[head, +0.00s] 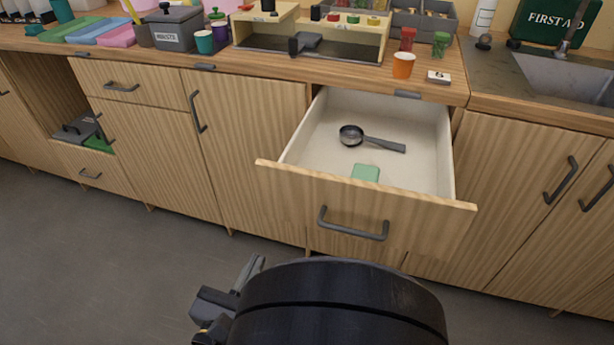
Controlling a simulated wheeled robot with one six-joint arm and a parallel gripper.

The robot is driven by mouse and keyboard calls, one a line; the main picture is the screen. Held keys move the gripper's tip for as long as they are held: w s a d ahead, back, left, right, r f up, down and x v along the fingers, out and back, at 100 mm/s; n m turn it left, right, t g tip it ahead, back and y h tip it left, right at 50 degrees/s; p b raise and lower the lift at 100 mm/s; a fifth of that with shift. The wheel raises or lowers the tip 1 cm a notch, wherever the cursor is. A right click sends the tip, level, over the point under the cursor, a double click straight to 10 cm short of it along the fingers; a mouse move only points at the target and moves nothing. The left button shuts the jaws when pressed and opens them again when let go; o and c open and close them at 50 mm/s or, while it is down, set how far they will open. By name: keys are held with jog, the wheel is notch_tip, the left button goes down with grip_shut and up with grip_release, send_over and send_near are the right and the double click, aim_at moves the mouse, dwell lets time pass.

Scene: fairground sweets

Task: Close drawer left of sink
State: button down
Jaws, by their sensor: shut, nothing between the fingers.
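The drawer (372,220) left of the sink (566,75) stands pulled well out. Its front is light striped wood with a dark bar handle (352,228). Inside its white box lie a dark metal scoop (370,138) and a small green block (365,173). My gripper (258,262) is at the bottom of the head view, low and to the left in front of the drawer. It is shut and empty, apart from the drawer front. A large dark part of my arm hides the floor beside it.
Closed cabinet doors flank the drawer on the left (247,150) and right (525,200). Above, the wooden counter (340,75) holds an orange cup (402,65), a wooden caddy (310,45) and a grey bin (177,27). Grey floor (120,270) lies open at left.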

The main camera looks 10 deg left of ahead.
aim_at(288, 199)
jog(key=w, duration=0.4)
jog(key=w+b, duration=0.1)
jog(key=w, duration=0.4)
jog(key=w+d+b, duration=0.1)
jog(key=w, duration=0.3)
jog(key=shift+w, duration=0.2)
jog(key=shift+w, duration=0.1)
